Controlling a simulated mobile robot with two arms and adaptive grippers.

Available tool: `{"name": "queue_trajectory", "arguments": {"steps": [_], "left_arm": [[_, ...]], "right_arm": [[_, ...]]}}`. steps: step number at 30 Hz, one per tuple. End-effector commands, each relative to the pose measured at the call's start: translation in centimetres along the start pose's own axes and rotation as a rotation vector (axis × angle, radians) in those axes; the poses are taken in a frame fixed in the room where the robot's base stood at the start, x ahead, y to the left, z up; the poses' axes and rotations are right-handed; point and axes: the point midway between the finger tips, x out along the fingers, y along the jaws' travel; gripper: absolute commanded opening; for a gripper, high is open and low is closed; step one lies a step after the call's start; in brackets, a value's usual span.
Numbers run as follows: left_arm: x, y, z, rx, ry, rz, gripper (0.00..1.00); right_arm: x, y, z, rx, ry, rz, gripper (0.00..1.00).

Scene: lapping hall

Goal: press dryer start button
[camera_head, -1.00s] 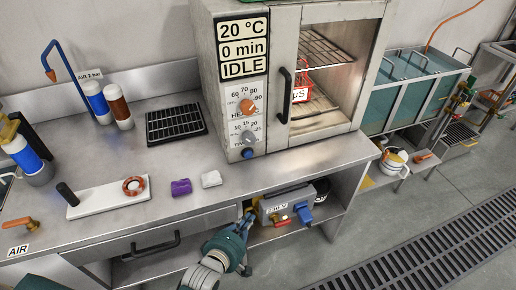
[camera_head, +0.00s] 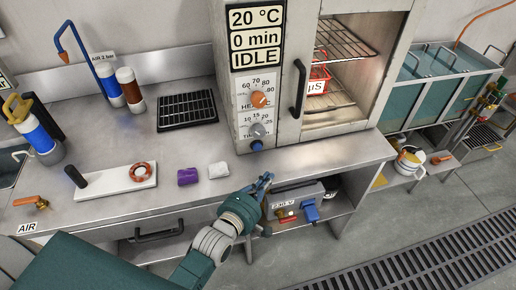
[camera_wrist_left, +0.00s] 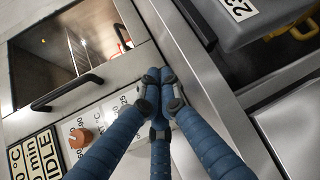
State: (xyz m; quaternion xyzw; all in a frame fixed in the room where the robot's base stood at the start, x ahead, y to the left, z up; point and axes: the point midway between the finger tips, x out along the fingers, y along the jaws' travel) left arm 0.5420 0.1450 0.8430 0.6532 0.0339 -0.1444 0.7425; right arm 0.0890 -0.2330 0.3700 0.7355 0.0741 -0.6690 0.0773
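The dryer (camera_head: 242,125) stands on the bench, and its display (camera_head: 257,38) reads 20 °C, 0 min, IDLE. Below it are an orange knob (camera_head: 259,99), a grey knob (camera_head: 257,129) and the small blue start button (camera_head: 256,145) lowest on the panel. My left gripper (camera_head: 265,179) is in front of the bench's front edge, below the button and apart from it in the head view. In the left wrist view its blue fingers (camera_wrist_left: 158,78) meet at the tips, with nothing seen between them. They hide part of the panel there, and I cannot make out the button. My right gripper is not in view.
The dryer's black door handle (camera_head: 299,88) is right of the panel. A white pad (camera_head: 219,169), a purple piece (camera_head: 188,177) and a black rack (camera_head: 187,109) lie on the bench to the left. A grey box (camera_head: 297,197) sits on the shelf below.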

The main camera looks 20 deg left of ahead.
Motion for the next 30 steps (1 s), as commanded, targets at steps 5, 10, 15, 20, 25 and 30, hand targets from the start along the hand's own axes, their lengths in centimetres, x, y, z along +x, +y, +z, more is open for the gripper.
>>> {"name": "queue_trajectory", "arguments": {"steps": [5,10,15,20,25,30], "left_arm": [[1.4,0.4,-1.2,0.004,-0.001,0.004,0.00],[3.1,1.0,-2.9,0.004,-0.001,0.004,0.00],[4.6,1.8,-4.3,0.002,0.000,0.002,0.00],[5.5,2.2,-5.2,0.001,0.000,0.001,0.00],[5.9,2.3,-5.7,0.001,0.001,0.000,0.00],[6.0,2.4,-5.7,0.000,0.001,0.000,0.00]], "right_arm": [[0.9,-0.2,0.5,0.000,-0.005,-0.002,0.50],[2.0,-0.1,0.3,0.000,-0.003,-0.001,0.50],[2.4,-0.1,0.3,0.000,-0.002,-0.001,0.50],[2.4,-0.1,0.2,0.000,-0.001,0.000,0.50],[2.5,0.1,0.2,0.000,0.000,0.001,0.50],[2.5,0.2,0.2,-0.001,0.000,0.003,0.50]]}}
